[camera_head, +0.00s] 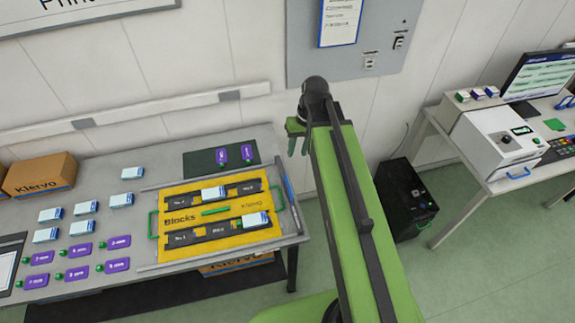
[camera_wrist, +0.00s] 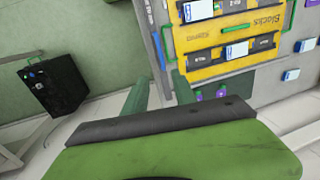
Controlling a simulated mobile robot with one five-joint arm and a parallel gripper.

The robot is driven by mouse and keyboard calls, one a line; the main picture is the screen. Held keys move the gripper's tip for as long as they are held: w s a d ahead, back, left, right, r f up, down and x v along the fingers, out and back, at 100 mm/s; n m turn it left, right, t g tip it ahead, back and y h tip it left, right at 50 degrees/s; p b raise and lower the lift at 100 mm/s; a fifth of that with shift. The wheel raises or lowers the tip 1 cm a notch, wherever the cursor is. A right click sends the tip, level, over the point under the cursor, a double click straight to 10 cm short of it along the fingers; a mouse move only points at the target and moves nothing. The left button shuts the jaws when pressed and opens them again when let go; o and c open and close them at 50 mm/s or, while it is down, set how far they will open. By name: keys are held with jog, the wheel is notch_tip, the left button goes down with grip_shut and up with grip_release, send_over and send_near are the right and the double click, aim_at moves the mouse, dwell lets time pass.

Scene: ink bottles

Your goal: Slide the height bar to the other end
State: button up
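Nothing in view is legibly marked as the height bar. A short green bar (camera_head: 215,210) lies between two dark block rows on the yellow Blocks board (camera_head: 170,252); it also shows in the wrist view (camera_wrist: 235,30). A slim blue bar (camera_head: 290,184) lies along the table's right edge, also in the wrist view (camera_wrist: 158,50). My gripper (camera_head: 298,132) is raised right of the table, by the wall. In the wrist view its green fingers (camera_wrist: 160,90) are apart with nothing between them.
White-blue boxes and purple tags cover the left of the table (camera_head: 165,159). A cardboard box (camera_head: 40,175) stands at its far left. A black cabinet (camera_head: 405,200) stands on the floor to the right, beside a desk with a monitor (camera_head: 540,75).

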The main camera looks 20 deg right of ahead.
aim_at(287, 182)
jog(key=a+f+b, duration=0.1)
jog(key=f+b, duration=0.4)
jog(key=b, duration=0.1)
jog(key=a+f+b, duration=0.1)
jog(key=f+b, duration=0.4)
jog(key=f, duration=0.1)
jog(key=a+f+b, duration=0.1)
jog(key=f+b, duration=0.4)
jog(key=b, duration=0.1)
jog(key=shift+w+f+b, duration=0.15)
jog(key=shift+w+b, duration=0.05)
jog(key=shift+b, duration=0.1)
jog(key=shift+c, duration=0.3)
grip_shut()
jog(key=shift+a, duration=0.1)
dwell(0.4)
